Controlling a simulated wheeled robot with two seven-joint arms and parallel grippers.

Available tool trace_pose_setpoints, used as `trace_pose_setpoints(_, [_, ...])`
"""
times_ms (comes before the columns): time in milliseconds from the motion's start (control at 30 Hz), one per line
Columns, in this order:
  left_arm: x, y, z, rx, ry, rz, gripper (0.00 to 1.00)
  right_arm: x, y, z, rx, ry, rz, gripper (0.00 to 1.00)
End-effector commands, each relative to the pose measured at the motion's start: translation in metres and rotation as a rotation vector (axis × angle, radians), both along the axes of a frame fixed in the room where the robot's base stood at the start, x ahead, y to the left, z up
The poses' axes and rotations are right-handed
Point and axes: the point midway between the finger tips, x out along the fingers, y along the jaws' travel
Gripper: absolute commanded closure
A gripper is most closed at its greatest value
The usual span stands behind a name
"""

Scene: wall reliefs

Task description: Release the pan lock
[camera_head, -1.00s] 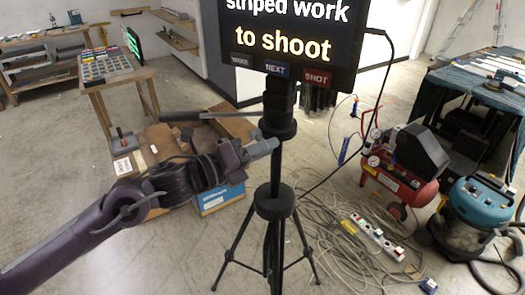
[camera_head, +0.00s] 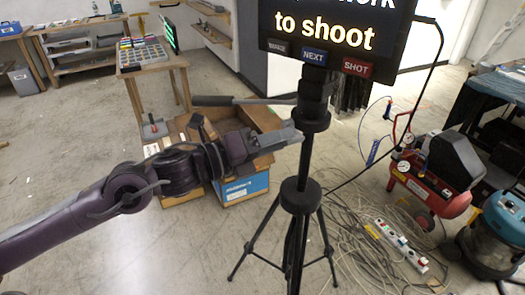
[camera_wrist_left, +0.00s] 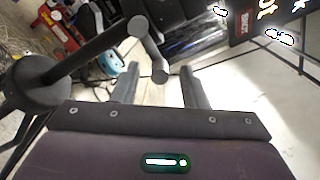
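My left gripper (camera_head: 292,134) is beside the upper column, just below the head. In the left wrist view, its two fingers (camera_wrist_left: 158,88) are apart. A short grey lever with rounded ends (camera_wrist_left: 149,48), perhaps the pan lock, shows between and beyond the fingertips, on a dark rod from the round tripod part (camera_wrist_left: 38,88). I cannot tell whether a finger touches it. My right gripper is not in view.
A red compressor (camera_head: 430,185) and a blue vacuum (camera_head: 495,230) stand at the right. Cables and a power strip (camera_head: 400,245) lie by the tripod's feet. An open cardboard box (camera_head: 240,187) is behind my left arm. A wooden table (camera_head: 150,68) stands at the back.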

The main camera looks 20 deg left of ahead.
Motion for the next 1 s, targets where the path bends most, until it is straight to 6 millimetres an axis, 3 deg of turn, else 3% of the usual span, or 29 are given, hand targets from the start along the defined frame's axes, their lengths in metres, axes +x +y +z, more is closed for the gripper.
trace_pose_setpoints(67, [-0.010,0.006,-0.007,0.011,0.002,-0.008,0.60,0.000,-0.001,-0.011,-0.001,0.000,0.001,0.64])
trace_pose_setpoints(333, [-0.019,0.022,-0.003,0.001,0.004,0.008,0.60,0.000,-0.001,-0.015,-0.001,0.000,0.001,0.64])
trace_pose_setpoints(1000, [-0.027,0.024,0.001,0.000,-0.002,-0.006,0.60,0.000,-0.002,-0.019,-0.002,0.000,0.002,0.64])
